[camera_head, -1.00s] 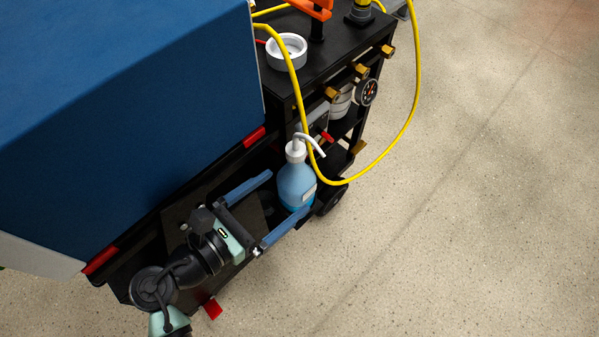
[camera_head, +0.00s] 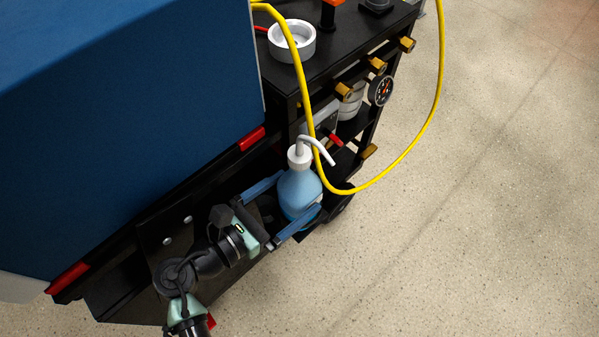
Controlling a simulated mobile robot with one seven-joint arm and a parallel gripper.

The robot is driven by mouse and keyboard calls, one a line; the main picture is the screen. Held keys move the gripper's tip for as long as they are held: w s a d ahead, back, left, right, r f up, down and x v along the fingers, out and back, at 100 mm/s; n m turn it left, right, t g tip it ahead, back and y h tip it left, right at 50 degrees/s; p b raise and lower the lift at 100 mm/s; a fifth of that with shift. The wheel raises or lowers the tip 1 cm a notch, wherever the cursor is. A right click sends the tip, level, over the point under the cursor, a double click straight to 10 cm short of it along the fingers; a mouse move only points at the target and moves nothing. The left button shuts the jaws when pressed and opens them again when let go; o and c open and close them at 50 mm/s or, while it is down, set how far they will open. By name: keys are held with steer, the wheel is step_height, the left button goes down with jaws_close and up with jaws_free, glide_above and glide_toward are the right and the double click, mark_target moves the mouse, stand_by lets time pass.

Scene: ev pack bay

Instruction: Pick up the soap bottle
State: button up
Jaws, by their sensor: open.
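The soap bottle (camera_head: 298,188) is light blue with a white pump top and a curved white spout. It stands upright at the near end of the black cart, in the middle of the view. My gripper (camera_head: 297,192) is open, with its two blue fingers reaching toward the bottle. One finger is at the bottle's left side, partly behind it. The other passes in front of its lower right part. The bottle's body is between the fingers; I cannot tell whether either finger touches it. The bottle's base is partly hidden by the near finger.
A yellow cable (camera_head: 387,169) hangs in a loop just right of the bottle. The black cart (camera_head: 330,62) carries a white round dish (camera_head: 292,41), brass fittings and a gauge (camera_head: 381,91). A large blue box (camera_head: 130,110) stands at left. The floor at right is clear.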

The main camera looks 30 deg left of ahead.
mark_target(311, 180)
steer(key=b+x, duration=0.2)
steer(key=x, duration=0.3)
steer(key=shift+w, duration=0.3)
steer(key=shift+r, duration=0.1)
steer(key=c, duration=1)
steer(key=shift+o, duration=0.2)
